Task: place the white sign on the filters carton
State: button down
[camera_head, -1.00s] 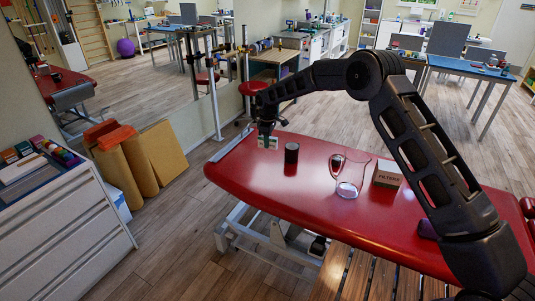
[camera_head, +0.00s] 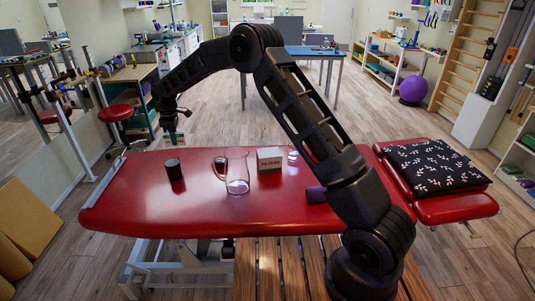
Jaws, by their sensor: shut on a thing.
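The filters carton (camera_head: 270,162), a small brown box with its name on the front, stands on the red treatment table (camera_head: 140,205) near the middle. My gripper (camera_head: 176,130) is over the table's far left edge, left of the carton and well apart from it. It is shut on the white sign (camera_head: 177,139), which shows only as a small pale patch below the fingers. The sign hangs above a dark cylinder (camera_head: 174,169) as seen here. My arm arches over the carton; the carton's top looks bare.
A clear glass jug (camera_head: 236,172) stands just left of the carton, and a glass item (camera_head: 292,153) is behind it to the right. A black patterned pillow (camera_head: 436,167) is at the right end. The table's front left is clear.

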jog(key=w+d+r, duration=0.2)
jog(key=w+d, duration=0.3)
jog(key=d, duration=0.5)
jog(key=w+d+r, duration=0.2)
jog(key=w+d, duration=0.2)
jog(key=d, duration=0.6)
notch_tip(320, 180, up, 2)
jog(key=m, duration=0.2)
send_over(269, 152)
notch_tip(269, 152, down, 19)
jog(key=shift+s+r, duration=0.1)
jog(key=shift+f, duration=0.2)
jog(key=c, duration=1.3)
grip_release()
notch_tip(269, 152, up, 13)
jog(key=shift+f, duration=0.2)
